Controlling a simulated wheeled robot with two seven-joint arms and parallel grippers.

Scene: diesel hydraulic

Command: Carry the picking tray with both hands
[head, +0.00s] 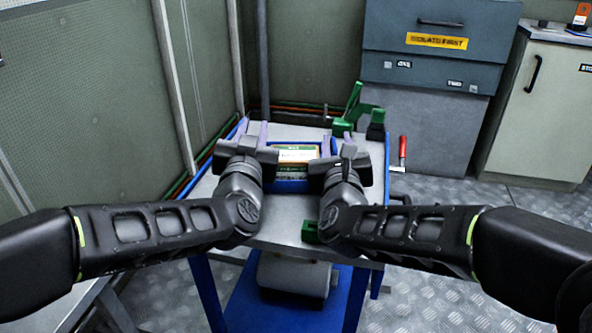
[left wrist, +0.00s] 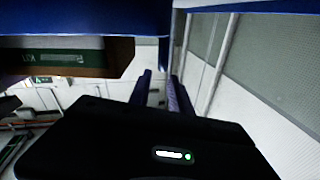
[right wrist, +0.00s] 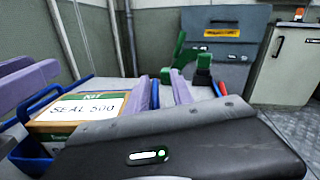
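The picking tray (head: 291,186) is blue and sits on the grey top of a trolley, with a kit box (head: 296,153) inside it. The box label reads "SEAL 500" in the right wrist view (right wrist: 88,108). My left gripper (head: 251,132) is at the tray's left side, its purple fingers apart. In the left wrist view the tray's blue wall (left wrist: 80,20) is close above the fingers (left wrist: 163,92). My right gripper (head: 336,143) is at the right side, its fingers apart, with a strip of blue between them. The contact points are largely hidden.
The trolley top (head: 285,228) has green fixtures (head: 358,112) at the back right and a small green block (head: 310,232) at the front. A red-handled tool (head: 402,150) is at its right edge. Grey cabinets (head: 432,75) stand behind; open floor (head: 520,215) lies right.

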